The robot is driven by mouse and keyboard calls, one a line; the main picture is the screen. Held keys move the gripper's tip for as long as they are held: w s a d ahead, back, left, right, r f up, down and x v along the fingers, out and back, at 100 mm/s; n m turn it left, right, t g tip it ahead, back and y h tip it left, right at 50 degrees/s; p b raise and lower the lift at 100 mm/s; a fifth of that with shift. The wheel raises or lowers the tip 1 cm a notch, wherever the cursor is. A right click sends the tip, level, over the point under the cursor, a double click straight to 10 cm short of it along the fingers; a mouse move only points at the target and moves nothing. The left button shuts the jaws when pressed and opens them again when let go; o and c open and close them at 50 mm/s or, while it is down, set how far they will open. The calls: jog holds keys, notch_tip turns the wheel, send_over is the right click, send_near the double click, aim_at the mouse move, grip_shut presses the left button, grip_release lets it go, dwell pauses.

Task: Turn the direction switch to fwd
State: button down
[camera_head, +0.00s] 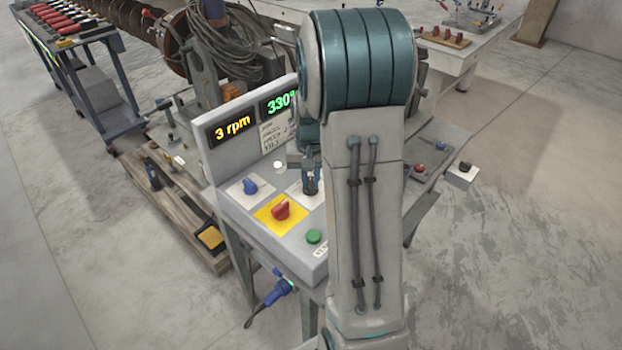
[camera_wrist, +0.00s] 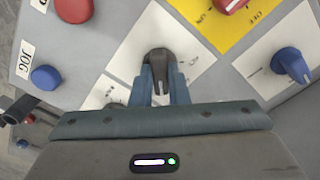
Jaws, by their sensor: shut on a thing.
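A black knob (camera_wrist: 158,58) on a white plate (camera_wrist: 140,43) shows in the wrist view. I take it to be the direction switch, but its plate lettering is too small to read. Its pale pointer line runs toward the bottom of the wrist view. My gripper (camera_wrist: 161,86) has its two blue fingers on either side of the knob, shut on it. In the head view my gripper (camera_head: 310,182) is down at the control panel (camera_head: 240,208), and my arm hides the panel's right part. The knob is not clear there.
A blue knob (camera_head: 250,187), a red switch on a yellow plate (camera_head: 281,210) and a green button (camera_head: 314,236) are close by. A red button (camera_wrist: 73,8) and a blue JOG button (camera_wrist: 45,77) also sit near. The displays (camera_head: 232,127) read 3 rpm and 330°.

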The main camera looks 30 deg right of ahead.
aim_at(310, 182)
dwell(0.3)
jog(key=c, duration=1.4)
grip_release()
jog(key=shift+r, duration=0.1)
notch_tip(310, 182, up, 14)
